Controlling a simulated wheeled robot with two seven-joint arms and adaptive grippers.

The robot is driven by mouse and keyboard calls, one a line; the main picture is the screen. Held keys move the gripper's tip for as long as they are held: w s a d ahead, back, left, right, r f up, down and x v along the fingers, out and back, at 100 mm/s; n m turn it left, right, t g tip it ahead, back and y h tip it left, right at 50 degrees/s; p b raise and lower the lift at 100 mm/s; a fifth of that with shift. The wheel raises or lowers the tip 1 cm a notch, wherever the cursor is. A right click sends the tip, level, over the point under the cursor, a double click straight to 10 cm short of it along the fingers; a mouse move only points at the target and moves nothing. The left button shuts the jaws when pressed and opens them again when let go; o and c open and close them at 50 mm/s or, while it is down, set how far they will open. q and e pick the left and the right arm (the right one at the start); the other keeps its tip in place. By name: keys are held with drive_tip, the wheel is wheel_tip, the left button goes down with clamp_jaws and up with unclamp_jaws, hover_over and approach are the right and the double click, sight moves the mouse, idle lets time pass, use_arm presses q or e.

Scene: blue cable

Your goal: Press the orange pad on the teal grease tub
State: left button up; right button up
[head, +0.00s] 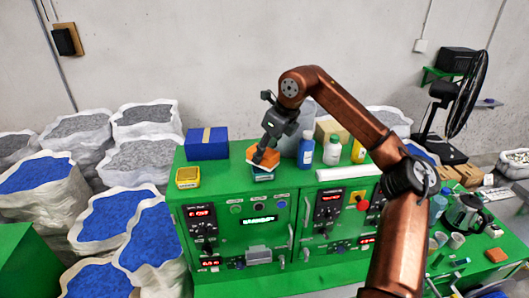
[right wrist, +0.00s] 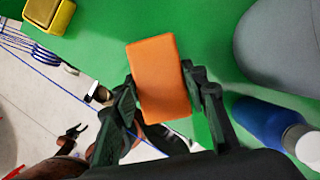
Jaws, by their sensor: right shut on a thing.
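The orange pad (head: 272,159) is a small rectangular block, held over the front edge of the green cabinet top. It also shows upright between the fingers in the right wrist view (right wrist: 158,76). My right gripper (head: 262,155) is shut on it from above; in the right wrist view its dark fingers (right wrist: 163,88) grip both sides. The teal grease tub (head: 263,177) shows just beneath the pad in the head view, mostly covered by it. I cannot tell whether pad and tub touch. The tub is hidden in the right wrist view.
On the green cabinet (head: 217,172), a yellow device (head: 188,178) and a blue box (head: 206,144) stand left of the gripper. Cabinet top between device and tub is clear.

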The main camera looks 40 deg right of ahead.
drive_tip(key=shift+f+b, duration=0.3)
drive_tip(key=shift+f, duration=0.25)
idle(1.0)
wheel_tip(320, 180, up, 2)
drive_tip(key=shift+r+p, duration=0.25)
drive_tip(key=shift+p, duration=0.95)
wheel_tip(320, 180, up, 2)
drive_tip(key=shift+r+p, duration=0.25)
drive_tip(key=shift+p, duration=0.75)
drive_tip(key=shift+r, duration=1.05)
drive_tip(key=shift+f, duration=0.1)
